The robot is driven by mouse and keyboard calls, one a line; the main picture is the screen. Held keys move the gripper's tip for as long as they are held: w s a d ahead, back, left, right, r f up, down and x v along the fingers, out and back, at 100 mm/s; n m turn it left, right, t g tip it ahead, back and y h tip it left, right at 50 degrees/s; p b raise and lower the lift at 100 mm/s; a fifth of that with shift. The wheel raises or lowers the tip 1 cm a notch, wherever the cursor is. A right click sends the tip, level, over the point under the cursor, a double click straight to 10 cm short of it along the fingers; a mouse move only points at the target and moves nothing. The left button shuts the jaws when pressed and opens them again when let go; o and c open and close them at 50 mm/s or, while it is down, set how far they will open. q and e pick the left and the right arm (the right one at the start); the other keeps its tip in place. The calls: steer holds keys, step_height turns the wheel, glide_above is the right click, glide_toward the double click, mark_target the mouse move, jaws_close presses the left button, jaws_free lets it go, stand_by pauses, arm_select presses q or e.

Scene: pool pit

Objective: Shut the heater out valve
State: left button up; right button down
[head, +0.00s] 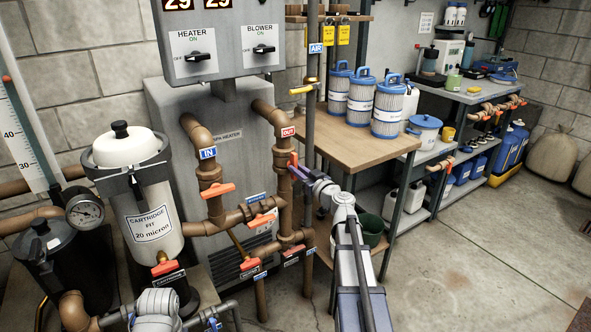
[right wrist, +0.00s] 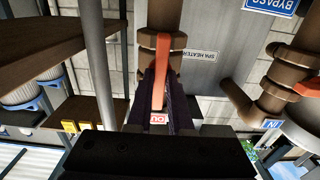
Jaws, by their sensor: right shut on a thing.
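The heater out valve is on the brown vertical pipe below the red OUT label (head: 288,132), right of the spa heater cabinet. Its orange-red handle (head: 293,159) is partly hidden by my right gripper (head: 298,171) in the head view. In the right wrist view, which is turned upside down, the handle (right wrist: 163,62) lies roughly in line with the pipe. The dark fingers of my right gripper (right wrist: 160,96) stand on both sides of the handle and are shut on it. My left gripper does not show.
The heater in pipe with its blue IN label (head: 208,153) and orange handle (head: 216,190) stands to the left. More orange handles (head: 262,221) sit low on the piping. A grey post (head: 309,85) runs close by. A wooden bench (head: 358,137) with filter cartridges is at right.

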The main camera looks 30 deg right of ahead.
steer(key=m, duration=1.8)
steer(key=c, duration=0.7)
jaws_free()
steer(key=shift+s+d, duration=0.15)
steer(key=shift+s, duration=1.6)
steer(key=shift+s+d, duration=0.15)
steer(key=shift+s, duration=1.6)
